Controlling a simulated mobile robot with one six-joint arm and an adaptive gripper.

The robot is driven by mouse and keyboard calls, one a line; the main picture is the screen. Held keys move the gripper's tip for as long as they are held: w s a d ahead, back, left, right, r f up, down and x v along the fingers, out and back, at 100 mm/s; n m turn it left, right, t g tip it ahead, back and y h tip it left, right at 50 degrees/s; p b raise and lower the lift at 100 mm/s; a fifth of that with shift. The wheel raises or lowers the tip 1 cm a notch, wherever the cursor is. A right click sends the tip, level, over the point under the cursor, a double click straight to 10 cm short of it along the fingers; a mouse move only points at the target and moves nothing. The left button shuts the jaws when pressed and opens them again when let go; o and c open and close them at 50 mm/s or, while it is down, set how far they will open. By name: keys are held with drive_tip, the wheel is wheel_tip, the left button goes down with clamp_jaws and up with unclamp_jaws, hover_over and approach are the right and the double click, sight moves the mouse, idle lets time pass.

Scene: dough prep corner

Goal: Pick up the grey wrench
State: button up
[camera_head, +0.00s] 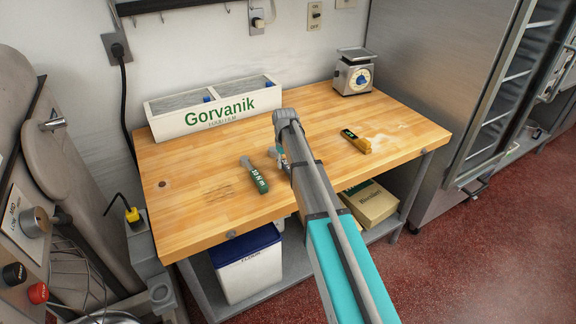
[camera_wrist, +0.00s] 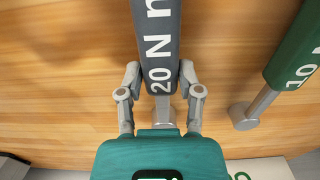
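The grey wrench (camera_wrist: 160,35) has a thick dark grey handle with white "20 N m" lettering and a thin metal shaft. In the wrist view it runs from the top centre down between the fingers of my gripper (camera_wrist: 160,72). The fingertips lie close against both sides of the handle and look shut on it. I cannot tell whether the wrench is off the tabletop. In the head view my arm hides most of this area, and I cannot make out the grey wrench there.
A green wrench (camera_head: 257,178) marked "10 N m" lies to the left of my arm; it also shows in the wrist view (camera_wrist: 295,55).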

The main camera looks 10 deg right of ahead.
clamp_jaws()
drive_tip(key=shift+r, duration=0.1)
wheel_tip(320, 180, up, 3)
drive_tip(key=p, duration=0.2)
drive_tip(key=shift+f+p, duration=0.2)
drive_tip(key=shift+p, duration=0.2)
drive_tip(key=s+a+r+p, duration=0.2)
drive_tip(key=s+r+p, duration=0.3)
drive_tip(key=s, duration=0.1)
drive_tip(key=s+a+r+p, duration=0.2)
drive_tip(key=s+r+p, duration=0.3)
drive_tip(key=s, duration=0.2)
drive_tip(key=shift+a+r, duration=0.15)
drive_tip(key=shift+a, duration=0.25)
drive_tip(key=shift+s+r, duration=0.1)
drive_tip(key=shift+r, duration=0.05)
